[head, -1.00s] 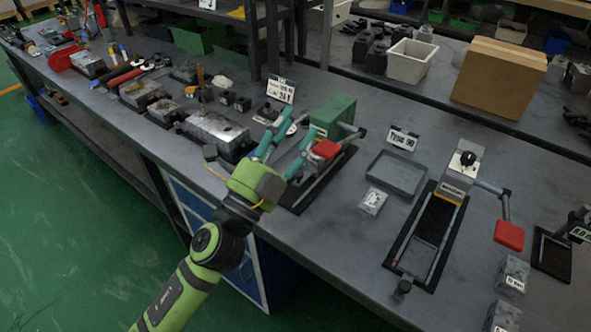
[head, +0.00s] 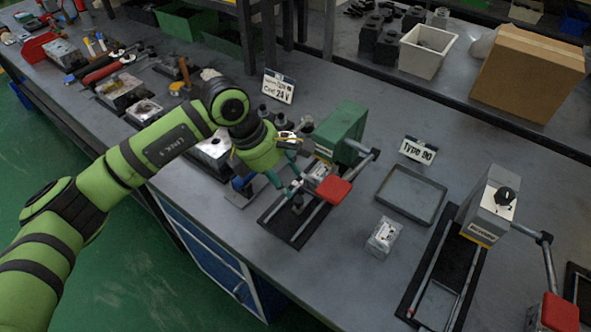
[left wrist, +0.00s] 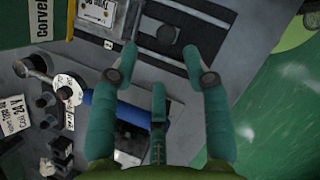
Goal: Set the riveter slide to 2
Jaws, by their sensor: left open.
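A green press-like machine (head: 340,132) with a red-ended lever (head: 334,189) stands on the bench; I cannot read which machine is the riveter. A slide with two rails runs out in front of it on a black base (head: 290,239), with a small dark knob (head: 298,203) between the rails. In the left wrist view the knob (left wrist: 166,34) shows beyond the fingertips. My left gripper (head: 286,178) is open and empty, just above and left of this slide. Its spread teal fingers (left wrist: 160,70) also show in the left wrist view. My right gripper is not in view.
A grey machine (head: 488,206) with a black dial and red-ended lever stands at the right. A shallow grey tray (head: 412,219) and a small pale block (head: 383,237) lie between the machines. A sign reading "Coil 24 V" (head: 278,87) stands behind my gripper.

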